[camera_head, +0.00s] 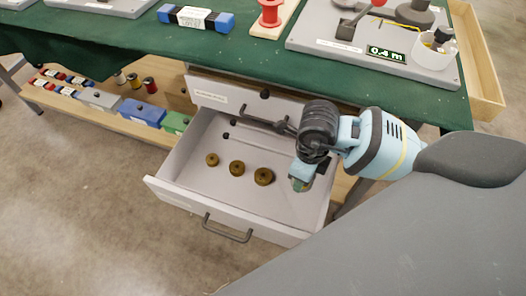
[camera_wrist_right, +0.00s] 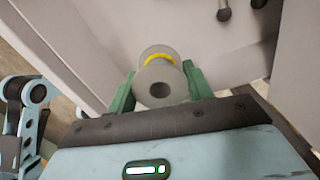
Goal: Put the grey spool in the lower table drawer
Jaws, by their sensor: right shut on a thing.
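The lower table drawer (camera_head: 235,217) is pulled out, its grey inside open to view. My right gripper (camera_head: 301,184) is down at the right side of this drawer, close to its right wall. In the right wrist view the green fingers of this gripper (camera_wrist_right: 160,88) are shut on the grey spool (camera_wrist_right: 160,73), which has a yellow band around it. Pale drawer walls lie around the spool. I cannot tell whether it touches the drawer floor. In the head view the gripper hides the spool.
Several round brass pieces (camera_head: 237,168) and thin dark-ended rods (camera_head: 265,143) lie in the drawer. The upper drawer (camera_head: 235,97) is just above. A low wooden shelf (camera_head: 110,122) with spools and boxes is at left. The drawer's left front floor is clear.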

